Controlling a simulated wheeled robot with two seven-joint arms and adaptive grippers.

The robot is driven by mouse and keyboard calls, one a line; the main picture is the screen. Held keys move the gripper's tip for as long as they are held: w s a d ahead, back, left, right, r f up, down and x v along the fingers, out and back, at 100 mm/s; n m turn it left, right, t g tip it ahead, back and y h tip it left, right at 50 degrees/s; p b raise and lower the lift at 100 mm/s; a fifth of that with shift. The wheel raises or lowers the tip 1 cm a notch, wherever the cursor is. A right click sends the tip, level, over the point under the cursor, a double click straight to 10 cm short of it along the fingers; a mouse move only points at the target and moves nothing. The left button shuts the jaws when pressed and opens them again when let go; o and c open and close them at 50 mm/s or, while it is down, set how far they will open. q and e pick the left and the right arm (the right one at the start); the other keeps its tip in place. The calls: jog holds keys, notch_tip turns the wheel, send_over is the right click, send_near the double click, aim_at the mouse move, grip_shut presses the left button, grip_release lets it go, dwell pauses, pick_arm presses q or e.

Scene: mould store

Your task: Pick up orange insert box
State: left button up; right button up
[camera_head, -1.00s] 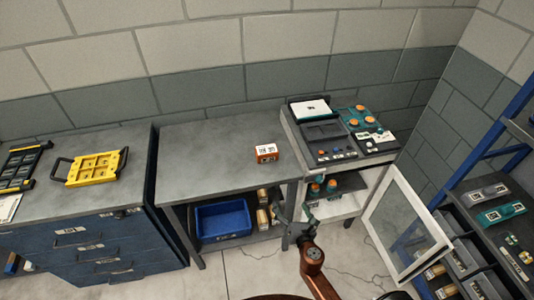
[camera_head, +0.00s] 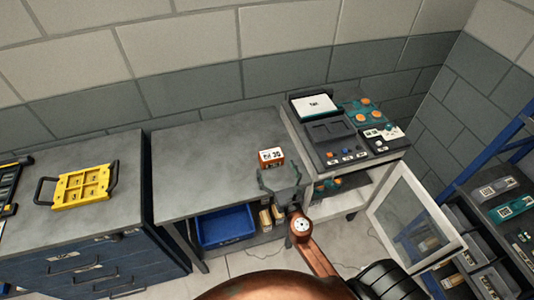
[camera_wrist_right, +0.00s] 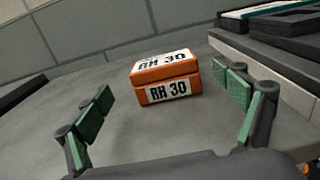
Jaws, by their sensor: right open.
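The orange insert box (camera_head: 271,157) sits on the grey table near its right side, with a white label on top. In the right wrist view the box (camera_wrist_right: 166,79) is orange with white labels reading RH 30. My right gripper (camera_head: 280,172) is at the table's front edge, just in front of the box. In the right wrist view my right gripper (camera_wrist_right: 170,95) is open, its green-padded fingers spread to either side of the box and apart from it. My left gripper is not in view.
A machine with knobs (camera_head: 340,140) stands right of the grey table (camera_head: 205,165). A glass-paned door (camera_head: 415,220) stands open below it. A yellow tray (camera_head: 84,187) lies on the left cabinet. A blue bin (camera_head: 226,224) is under the table. The table's left part is clear.

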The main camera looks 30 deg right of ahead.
aim_at(272, 154)
jog(key=x, duration=0.3)
jog(key=shift+w+d+r+p, duration=0.3)
jog(key=shift+w+r, duration=0.05)
jog(key=shift+x, duration=1.5)
jog(key=shift+d+f, duration=0.1)
jog(key=c, duration=0.8)
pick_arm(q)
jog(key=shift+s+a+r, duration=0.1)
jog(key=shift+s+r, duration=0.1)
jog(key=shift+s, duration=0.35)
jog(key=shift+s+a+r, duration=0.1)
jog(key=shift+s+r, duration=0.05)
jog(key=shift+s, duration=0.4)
pick_arm(e)
jog(key=c, duration=0.8)
